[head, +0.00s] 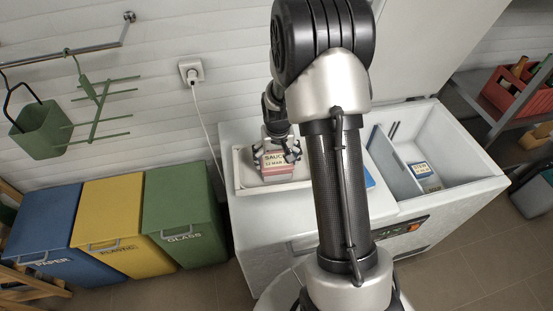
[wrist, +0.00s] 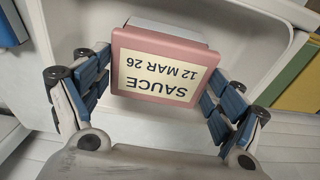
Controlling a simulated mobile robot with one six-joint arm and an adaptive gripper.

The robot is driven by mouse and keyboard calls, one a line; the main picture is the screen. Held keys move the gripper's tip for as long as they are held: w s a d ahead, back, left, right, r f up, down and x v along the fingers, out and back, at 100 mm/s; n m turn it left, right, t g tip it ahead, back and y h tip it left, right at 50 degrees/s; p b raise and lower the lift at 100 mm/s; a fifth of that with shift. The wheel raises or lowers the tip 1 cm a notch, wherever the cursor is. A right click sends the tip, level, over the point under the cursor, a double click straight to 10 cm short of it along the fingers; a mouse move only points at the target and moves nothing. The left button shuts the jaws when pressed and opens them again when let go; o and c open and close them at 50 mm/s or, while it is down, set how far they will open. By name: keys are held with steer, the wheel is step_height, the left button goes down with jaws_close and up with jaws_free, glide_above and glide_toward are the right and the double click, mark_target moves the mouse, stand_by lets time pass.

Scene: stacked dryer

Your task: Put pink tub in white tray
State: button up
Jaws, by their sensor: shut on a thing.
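The pink tub (head: 279,173) has a pale label reading "SAUCE 12 MAR 26". It also shows in the wrist view (wrist: 128,88), with the pink lid facing the camera. My gripper (head: 277,156) is shut on it, with fingers along two opposite sides, as the wrist view shows (wrist: 158,78). The white tray (head: 240,170) lies on the closed left part of the white chest's top. The tub is within the tray's outline in the head view. I cannot tell whether its base touches the tray floor.
The chest's right part is open, with a labelled tub (head: 421,170) inside. Blue (head: 45,225), yellow (head: 110,215) and green (head: 180,205) bins stand at left. A red crate (head: 510,95) with bottles sits on a shelf at right. A cord hangs from the wall socket (head: 191,71).

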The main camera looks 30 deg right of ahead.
steer(key=shift+r, duration=0.15)
steer(key=o, duration=1.2)
steer(key=shift+f, duration=0.2)
steer(key=shift+r, duration=0.1)
